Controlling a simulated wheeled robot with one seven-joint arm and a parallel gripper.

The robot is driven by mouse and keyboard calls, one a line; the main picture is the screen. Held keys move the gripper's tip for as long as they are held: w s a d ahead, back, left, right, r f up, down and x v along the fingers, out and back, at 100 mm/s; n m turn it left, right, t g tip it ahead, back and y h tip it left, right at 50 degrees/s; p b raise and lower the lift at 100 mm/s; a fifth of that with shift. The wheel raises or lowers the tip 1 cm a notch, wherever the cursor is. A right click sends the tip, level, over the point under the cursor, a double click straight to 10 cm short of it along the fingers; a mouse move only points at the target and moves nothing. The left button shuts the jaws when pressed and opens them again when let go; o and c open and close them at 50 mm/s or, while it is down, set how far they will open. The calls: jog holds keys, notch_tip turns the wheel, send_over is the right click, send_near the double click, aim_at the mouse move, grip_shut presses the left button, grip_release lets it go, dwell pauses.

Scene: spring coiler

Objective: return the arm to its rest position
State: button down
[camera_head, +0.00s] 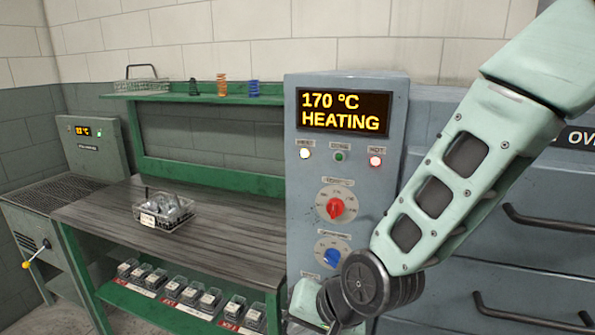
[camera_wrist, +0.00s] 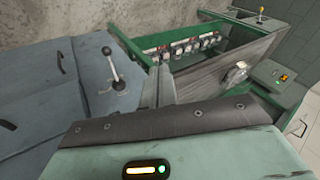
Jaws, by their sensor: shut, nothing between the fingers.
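My pale green arm (camera_head: 440,190) comes in from the upper right in the head view and reaches down across the front of the grey-blue cabinet. A dark round joint (camera_head: 368,283) of it is at the bottom, with part of a further pale link beside it at the lower left. The arm hides part of the control panel's right side and the cabinet. In the wrist view a pale green body with a dark bolted edge, seemingly my own, fills the bottom.
The oven control panel (camera_head: 297,210) reads 170 °C HEATING, its HOT lamp lit red. Large drawer handles (camera_head: 550,222) stand out at right. A bench (camera_head: 110,218) carries a wire basket (camera_head: 165,222) of parts. Springs (camera_head: 222,86) stand on the shelf. A lever (camera_wrist: 113,68) shows in the wrist view.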

jog(key=s+d+r+n+g+h, duration=0.2)
jog(key=s+d+r+n, duration=0.2)
jog(key=s+d, duration=0.3)
jog(key=s+d+r+n+g+h, duration=0.2)
jog(key=s+d+r+n+h, duration=0.1)
jog(key=s, duration=0.5)
jog(key=d+r+n, duration=0.1)
jog(key=d+n, duration=0.1)
jog(key=d, duration=0.1)
jog(key=shift+s+d, duration=0.3)
jog(key=shift+d, duration=0.1)
